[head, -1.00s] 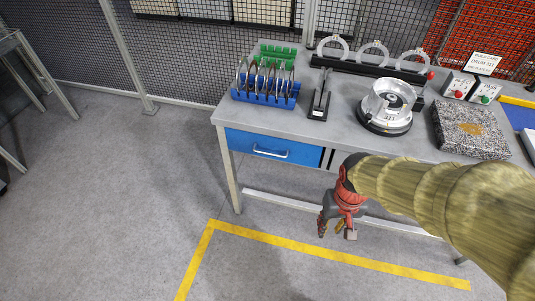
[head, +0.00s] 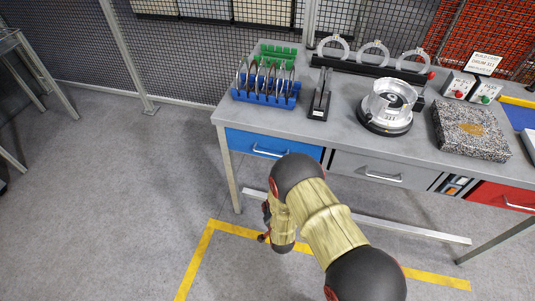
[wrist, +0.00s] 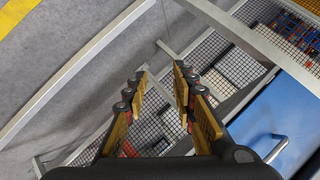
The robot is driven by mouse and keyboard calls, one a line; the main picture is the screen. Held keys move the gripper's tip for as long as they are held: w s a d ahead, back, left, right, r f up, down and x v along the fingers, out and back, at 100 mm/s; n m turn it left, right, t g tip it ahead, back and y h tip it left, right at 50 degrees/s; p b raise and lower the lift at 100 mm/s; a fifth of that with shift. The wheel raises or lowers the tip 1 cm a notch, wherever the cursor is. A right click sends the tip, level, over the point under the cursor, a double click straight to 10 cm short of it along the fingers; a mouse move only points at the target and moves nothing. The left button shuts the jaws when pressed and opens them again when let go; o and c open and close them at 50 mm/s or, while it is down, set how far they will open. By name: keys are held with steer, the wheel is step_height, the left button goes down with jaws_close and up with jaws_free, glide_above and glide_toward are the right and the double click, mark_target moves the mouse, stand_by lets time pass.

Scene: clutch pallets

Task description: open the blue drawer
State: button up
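The blue drawer (head: 245,141) is at the left end of the workbench, its front flush with the frame, so it looks shut. Its silver bar handle (head: 270,153) is partly close behind my arm in the head view. In the wrist view the blue drawer front (wrist: 285,112) is at the right, with its handle (wrist: 276,149) near the lower right edge. My gripper (wrist: 160,82) is open and empty, its fingers apart, left of the handle and not touching it. In the head view my gripper is low in front of the bench, mostly hidden by my arm.
The workbench (head: 335,135) also has a grey drawer (head: 365,170) and a red drawer (head: 490,196). A blue rack (head: 262,98), a metal drum (head: 388,100) and a granite block (head: 470,132) stand on top. A bench leg (head: 233,180) is left of my gripper.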

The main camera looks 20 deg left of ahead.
steer(key=w+a+r+m+t+y, duration=0.2)
steer(key=w+r+m+t, duration=0.3)
steer(key=r, duration=0.6)
steer(key=m+t+y, duration=0.1)
steer(key=m+t, duration=0.1)
steer(key=t, duration=0.2)
glide_toward(268, 153)
steer(key=f+x, duration=0.1)
steer(key=x, duration=0.2)
steer(key=shift+b+x, duration=0.95)
steer(key=shift+x, duration=2.7)
steer(key=shift+r, duration=0.15)
steer(key=shift+c, duration=1.1)
steer(key=c, duration=0.4)
steer(key=shift+s, duration=0.1)
jaws_close()
